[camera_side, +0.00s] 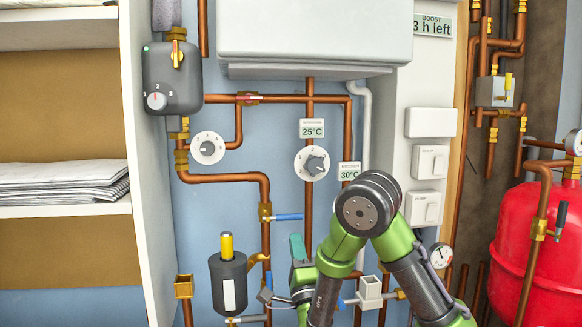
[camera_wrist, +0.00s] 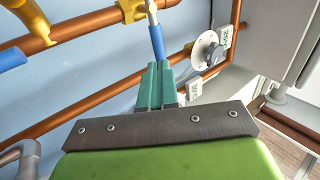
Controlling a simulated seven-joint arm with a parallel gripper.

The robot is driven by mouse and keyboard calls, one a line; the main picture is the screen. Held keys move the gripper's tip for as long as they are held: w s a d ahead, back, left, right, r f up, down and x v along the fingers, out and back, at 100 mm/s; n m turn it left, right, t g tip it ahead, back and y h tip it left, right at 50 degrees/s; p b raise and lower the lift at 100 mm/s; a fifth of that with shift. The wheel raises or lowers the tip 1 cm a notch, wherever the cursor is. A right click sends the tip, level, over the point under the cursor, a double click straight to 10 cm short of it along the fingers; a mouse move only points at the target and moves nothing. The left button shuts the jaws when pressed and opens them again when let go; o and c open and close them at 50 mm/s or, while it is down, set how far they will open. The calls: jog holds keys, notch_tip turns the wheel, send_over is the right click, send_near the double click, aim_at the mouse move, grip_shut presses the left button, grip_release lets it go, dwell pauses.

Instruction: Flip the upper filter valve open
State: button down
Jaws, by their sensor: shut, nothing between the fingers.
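The upper filter valve (camera_side: 265,212) is a brass body on a vertical copper pipe, above the dark filter pot (camera_side: 228,285) with its yellow cap. Its blue lever (camera_side: 288,217) points right, crosswise to the pipe. In the wrist view the blue lever (camera_wrist: 156,42) reaches from the brass body (camera_wrist: 133,10) toward my fingertips. My gripper (camera_side: 297,240) is just below the lever's free end in the side view, its teal fingers shut and empty. In the wrist view my gripper (camera_wrist: 158,66) overlaps the lever's end; I cannot tell whether they touch.
Another vertical copper pipe (camera_side: 308,215) runs close by on the right, with a white dial (camera_side: 312,163) above. A blue lever (camera_side: 268,281) and brass fitting (camera_side: 259,258) sit below, beside the filter. A white shelf side (camera_side: 150,180) stands at the left.

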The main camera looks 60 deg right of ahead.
jog(key=x, duration=0.4)
jog(key=shift+w, duration=0.1)
jog(key=shift+d+r+n+t+y, duration=0.15)
jog(key=shift+r+n+t+y, duration=0.2)
jog(key=shift+n+t+y, duration=0.55)
notch_tip(320, 180, up, 7)
jog(key=n+g+y, duration=0.1)
jog(key=n+y, duration=1.1)
jog(key=n, duration=1)
send_over(292, 217)
jog(key=a, duration=0.4)
jog(key=shift+w+a, duration=0.1)
jog(key=shift+w, duration=0.2)
jog(key=shift+w+a+r, duration=0.1)
jog(key=shift+a, duration=0.05)
